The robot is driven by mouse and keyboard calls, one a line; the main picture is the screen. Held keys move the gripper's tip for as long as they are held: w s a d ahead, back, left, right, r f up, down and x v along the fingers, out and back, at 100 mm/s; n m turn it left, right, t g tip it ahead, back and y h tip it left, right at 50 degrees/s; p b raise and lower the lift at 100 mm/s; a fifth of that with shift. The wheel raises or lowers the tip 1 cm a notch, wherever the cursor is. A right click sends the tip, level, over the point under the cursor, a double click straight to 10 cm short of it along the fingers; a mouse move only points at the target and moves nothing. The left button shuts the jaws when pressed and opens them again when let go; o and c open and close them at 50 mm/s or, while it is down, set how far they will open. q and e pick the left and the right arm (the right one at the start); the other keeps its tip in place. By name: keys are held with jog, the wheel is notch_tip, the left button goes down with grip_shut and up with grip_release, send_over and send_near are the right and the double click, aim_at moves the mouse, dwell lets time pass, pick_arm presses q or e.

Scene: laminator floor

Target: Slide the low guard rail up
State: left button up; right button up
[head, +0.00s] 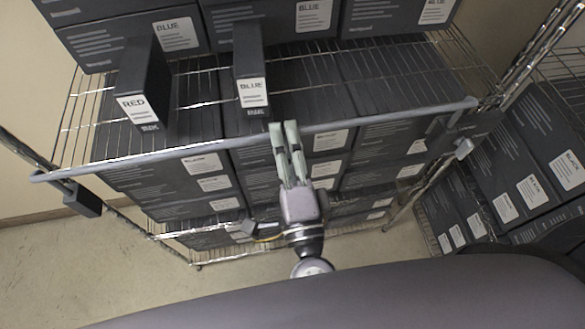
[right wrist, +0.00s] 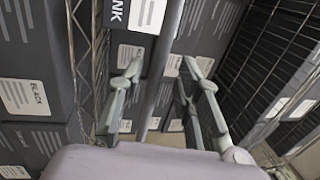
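The low guard rail (head: 200,147) is a long grey bar across the front of a wire shelf in the head view. It bends back at its ends, with a dark block (head: 82,200) near the left one. My right gripper (head: 284,124) is at the rail's middle, its fingertips overlapping the bar in the head view. In the right wrist view, the fingers (right wrist: 164,72) are spread and the grey rail (right wrist: 157,90) runs between them, with visible gaps on both sides. My left gripper is not in view.
On the wire shelf behind the rail stand a narrow RED box (head: 143,85) and a narrow BLUE box (head: 250,75). Large dark cartons (head: 385,80) fill the shelves above and below. Another carton rack (head: 540,150) stands at the right. Floor (head: 100,270) shows at lower left.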

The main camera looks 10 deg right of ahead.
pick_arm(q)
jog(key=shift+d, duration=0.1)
pick_arm(e)
jog(key=s+f, duration=0.2)
jog(key=s, duration=0.8)
jog(key=shift+w, duration=0.1)
